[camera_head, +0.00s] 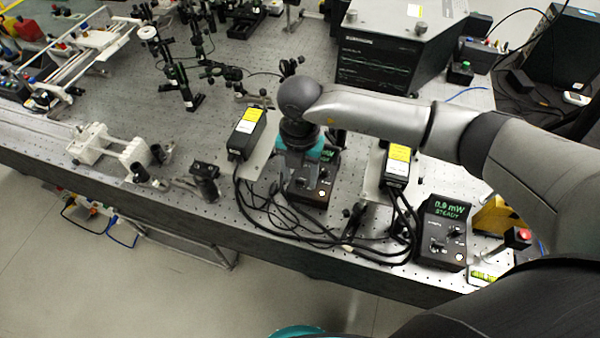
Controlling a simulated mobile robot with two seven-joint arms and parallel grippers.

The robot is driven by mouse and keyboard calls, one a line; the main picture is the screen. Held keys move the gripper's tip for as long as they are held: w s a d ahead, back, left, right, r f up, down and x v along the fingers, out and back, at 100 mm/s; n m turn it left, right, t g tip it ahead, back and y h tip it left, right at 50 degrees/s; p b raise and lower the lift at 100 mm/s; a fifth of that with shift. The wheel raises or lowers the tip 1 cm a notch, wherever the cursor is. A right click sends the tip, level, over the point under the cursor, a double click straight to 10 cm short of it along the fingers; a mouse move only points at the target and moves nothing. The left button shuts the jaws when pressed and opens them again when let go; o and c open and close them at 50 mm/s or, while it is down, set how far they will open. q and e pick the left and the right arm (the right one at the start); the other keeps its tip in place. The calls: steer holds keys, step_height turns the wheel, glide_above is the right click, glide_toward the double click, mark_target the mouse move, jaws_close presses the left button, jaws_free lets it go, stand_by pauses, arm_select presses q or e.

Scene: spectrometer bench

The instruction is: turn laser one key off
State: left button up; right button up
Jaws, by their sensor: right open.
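Two black laser control boxes with green displays stand along the front edge of the bench. The middle control box (312,197) has its display largely covered by my right gripper. The right control box (443,243) is in clear view; its display appears to read "0.0 mW STEADY", with small knobs or a key below. I cannot read which box is laser one. My right gripper (300,180), with a teal body, points down over the middle box. It is open; whether it touches the key there is hidden. My left gripper is not in view.
Black laser heads with yellow labels stand behind the boxes, one at left (247,133) and one at right (398,165). Loose black cables (290,230) loop along the front edge. A red button (523,235) is at far right. A large spectrometer housing (385,60) stands behind.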

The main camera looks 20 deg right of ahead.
jaws_close()
stand_by(0.4)
